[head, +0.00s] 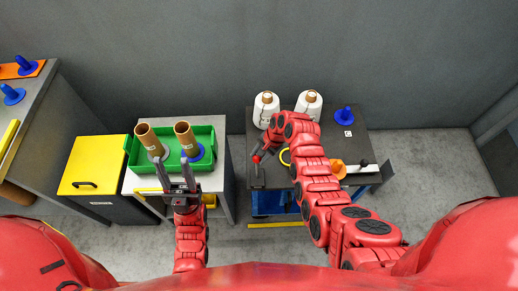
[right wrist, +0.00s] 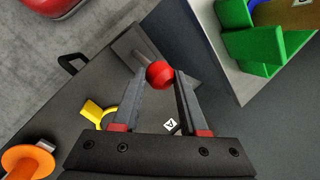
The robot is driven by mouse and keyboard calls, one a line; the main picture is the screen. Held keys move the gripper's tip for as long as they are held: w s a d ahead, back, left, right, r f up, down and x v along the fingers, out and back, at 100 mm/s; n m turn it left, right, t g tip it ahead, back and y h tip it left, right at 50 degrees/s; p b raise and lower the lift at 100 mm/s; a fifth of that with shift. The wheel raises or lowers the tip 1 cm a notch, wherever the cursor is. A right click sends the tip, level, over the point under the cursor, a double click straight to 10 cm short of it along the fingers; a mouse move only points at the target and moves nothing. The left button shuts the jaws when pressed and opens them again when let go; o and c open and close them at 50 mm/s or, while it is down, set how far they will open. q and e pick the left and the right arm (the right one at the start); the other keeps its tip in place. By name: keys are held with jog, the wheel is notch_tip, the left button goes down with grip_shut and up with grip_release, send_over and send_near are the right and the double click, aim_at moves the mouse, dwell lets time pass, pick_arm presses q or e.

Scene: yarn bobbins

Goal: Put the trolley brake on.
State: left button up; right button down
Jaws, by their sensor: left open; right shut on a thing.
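The trolley (head: 330,120) has a dark top and stands right of centre in the head view; its top also fills the left of the right wrist view (right wrist: 80,125). The brake lever has a red ball knob (head: 256,159) at the trolley's left front, and the knob shows clearly in the right wrist view (right wrist: 159,75). My right gripper (head: 260,153) is shut on this red knob, with a fingertip on each side of it. A grey lever shaft (right wrist: 130,55) runs away from the knob. My left gripper (head: 175,181) is open and empty, in front of the green tray.
Two white bobbins (head: 266,108) and a blue peg (head: 345,115) stand on the trolley. A yellow ring (head: 285,156) and orange piece (head: 337,168) lie near my right arm. The green tray (head: 206,133) holds two brown tubes (head: 147,138). A yellow-lidded bin (head: 94,160) stands left.

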jog(key=shift+s+r+t+p, duration=0.2)
jog(key=shift+s+t+p, duration=0.3)
jog(key=shift+s+p, duration=0.2)
jog(key=s+f+n+t+b, duration=0.1)
jog(key=s+t+b, duration=0.4)
jog(key=s+t, duration=0.1)
jog(key=shift+s+f+n+t+b, duration=0.3)
jog(key=shift+s+f+b, duration=0.05)
jog(key=shift+s, duration=0.45)
jog(key=shift+c, duration=2.2)
grip_release()
jog(key=shift+s+r, duration=0.1)
